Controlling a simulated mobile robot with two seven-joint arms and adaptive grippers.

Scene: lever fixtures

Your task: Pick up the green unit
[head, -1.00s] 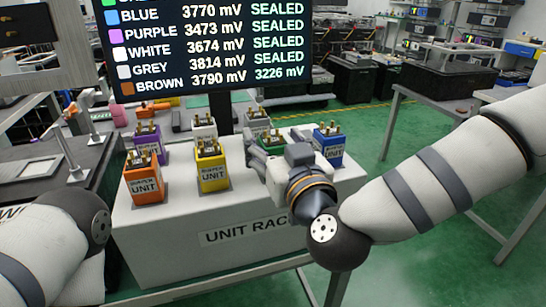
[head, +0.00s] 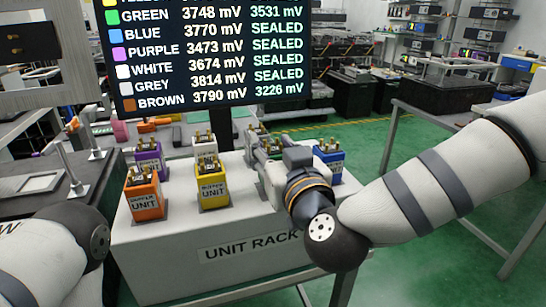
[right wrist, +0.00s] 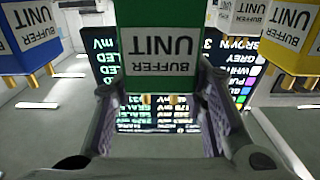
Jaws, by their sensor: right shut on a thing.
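The green unit (right wrist: 160,50) fills the top middle of the right wrist view, its label upside down there and its brass pins pointing down the picture. My right gripper (right wrist: 160,96) has one finger on each side of it and is shut on it. In the head view my right gripper (head: 264,152) is over the right part of the unit rack (head: 190,262), and it mostly hides the green unit. I cannot tell how far the unit is clear of the rack. My left arm shows at the lower left, but its gripper is out of view.
Yellow (head: 213,188) and orange (head: 144,200) units stand in front on the rack; purple (head: 149,158), white (head: 205,145) and blue (head: 329,162) ones stand farther back. The blue unit is close to my right gripper. A screen (head: 210,50) stands behind the rack.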

